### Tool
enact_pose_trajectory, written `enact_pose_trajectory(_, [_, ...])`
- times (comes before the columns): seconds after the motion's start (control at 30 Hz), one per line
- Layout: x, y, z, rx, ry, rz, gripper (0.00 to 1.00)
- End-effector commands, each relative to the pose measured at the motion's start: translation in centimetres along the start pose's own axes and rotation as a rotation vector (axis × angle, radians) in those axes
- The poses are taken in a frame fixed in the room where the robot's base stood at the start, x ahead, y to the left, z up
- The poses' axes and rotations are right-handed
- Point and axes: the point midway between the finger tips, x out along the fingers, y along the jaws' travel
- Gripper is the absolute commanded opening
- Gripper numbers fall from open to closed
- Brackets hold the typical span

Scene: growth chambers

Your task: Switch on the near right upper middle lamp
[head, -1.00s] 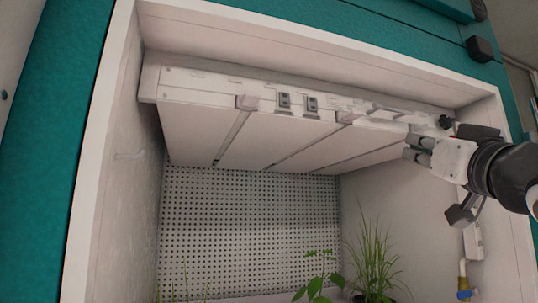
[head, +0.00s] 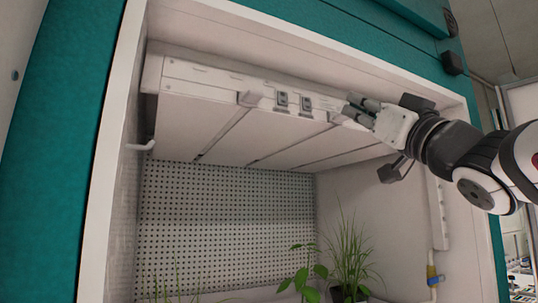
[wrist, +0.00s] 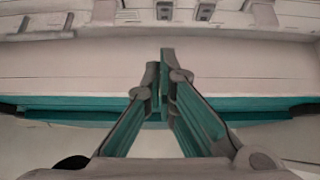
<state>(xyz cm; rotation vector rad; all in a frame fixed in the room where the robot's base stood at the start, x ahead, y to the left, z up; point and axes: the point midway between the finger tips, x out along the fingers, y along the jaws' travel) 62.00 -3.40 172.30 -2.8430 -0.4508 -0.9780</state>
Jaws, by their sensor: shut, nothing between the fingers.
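A pale lamp unit (head: 205,75) spans the ceiling of the open growth chamber, with flat panels on its underside. Two small dark-framed switches sit side by side on its front edge, a left switch (head: 282,100) and a right switch (head: 307,104). They also show at the top of the wrist view, the left switch (wrist: 164,10) and the right switch (wrist: 205,11). My gripper (head: 355,107) is shut and empty, to the right of both switches and apart from them in the head view. Its fingertips (wrist: 162,66) point toward the lamp unit in the wrist view. I cannot tell whether the lamp is lit.
The chamber's white frame (head: 112,170) surrounds the opening, with teal casing (head: 60,130) outside. Green plants (head: 345,262) stand below, before a perforated back wall (head: 225,220). The middle of the chamber is free.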

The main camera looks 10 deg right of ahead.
Motion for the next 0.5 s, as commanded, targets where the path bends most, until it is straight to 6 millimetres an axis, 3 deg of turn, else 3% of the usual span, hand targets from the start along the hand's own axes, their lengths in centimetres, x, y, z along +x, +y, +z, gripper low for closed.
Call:
enact_pose_trajectory(0.43, [8.6,0.0,-0.2,0.001,0.000,0.000,0.00])
enact_pose_trajectory(0.5, [9.3,0.1,1.0,0.001,-0.002,0.001,0.00])
